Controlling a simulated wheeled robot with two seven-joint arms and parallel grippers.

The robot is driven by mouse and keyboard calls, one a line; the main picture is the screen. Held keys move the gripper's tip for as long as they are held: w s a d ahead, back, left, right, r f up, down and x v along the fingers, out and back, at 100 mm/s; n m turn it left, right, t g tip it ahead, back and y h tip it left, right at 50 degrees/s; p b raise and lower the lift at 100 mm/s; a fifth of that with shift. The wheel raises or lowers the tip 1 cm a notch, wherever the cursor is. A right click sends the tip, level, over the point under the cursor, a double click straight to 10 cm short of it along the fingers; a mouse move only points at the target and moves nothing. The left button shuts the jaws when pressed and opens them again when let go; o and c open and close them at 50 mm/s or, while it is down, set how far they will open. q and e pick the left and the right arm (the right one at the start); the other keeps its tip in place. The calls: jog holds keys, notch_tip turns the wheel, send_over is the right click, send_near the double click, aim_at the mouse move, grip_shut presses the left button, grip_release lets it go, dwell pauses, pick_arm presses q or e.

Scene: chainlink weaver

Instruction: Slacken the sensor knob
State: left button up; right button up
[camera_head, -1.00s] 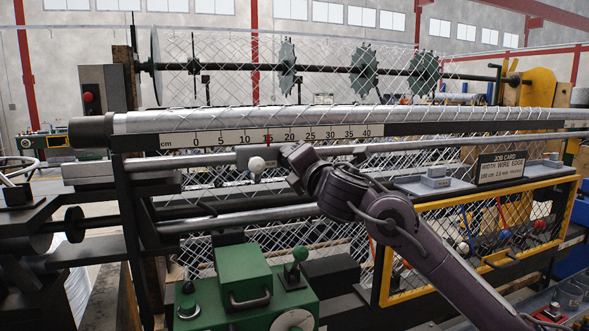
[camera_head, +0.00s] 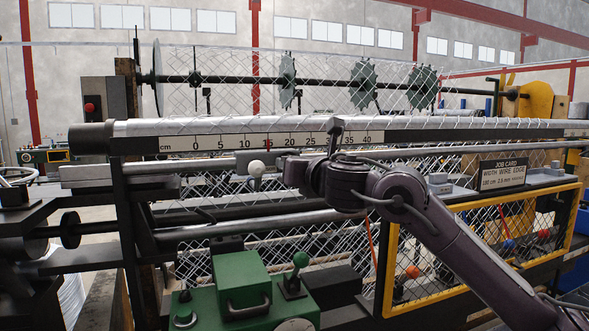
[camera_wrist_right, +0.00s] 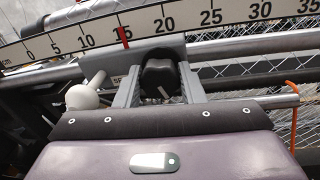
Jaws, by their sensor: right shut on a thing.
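The black sensor knob (camera_wrist_right: 159,78) sits just below the scale in the right wrist view, with a pale line on its face. My right gripper (camera_wrist_right: 158,88) has its two grey fingers on either side of the knob and is shut on it. In the head view my right gripper (camera_head: 285,168) reaches the rail below the scale, and its own wrist hides the knob. The white ball (camera_wrist_right: 82,97) on a short stem is left of the fingers; it also shows in the head view (camera_head: 257,168). My left gripper is not in view.
The cm scale (camera_head: 230,141) runs just above the gripper, with a red mark (camera_wrist_right: 122,37) at 15. Wire mesh and a yellow-framed guard (camera_head: 385,270) lie below and right. A green box (camera_head: 240,280) with a lever stands below. The job card (camera_head: 503,172) is at right.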

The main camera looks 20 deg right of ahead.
jog(key=shift+f+n, duration=0.15)
jog(key=shift+n, duration=0.45)
jog(key=shift+a+f, duration=0.1)
jog(key=o, duration=1)
jog(key=shift+c, duration=0.2)
jog(key=s+d+b, duration=0.1)
jog(key=s+b, duration=0.1)
jog(key=s, duration=0.5)
jog(key=shift+s+r+b, duration=0.2)
jog(key=shift+s+b, duration=0.1)
jog(key=shift+s, duration=0.1)
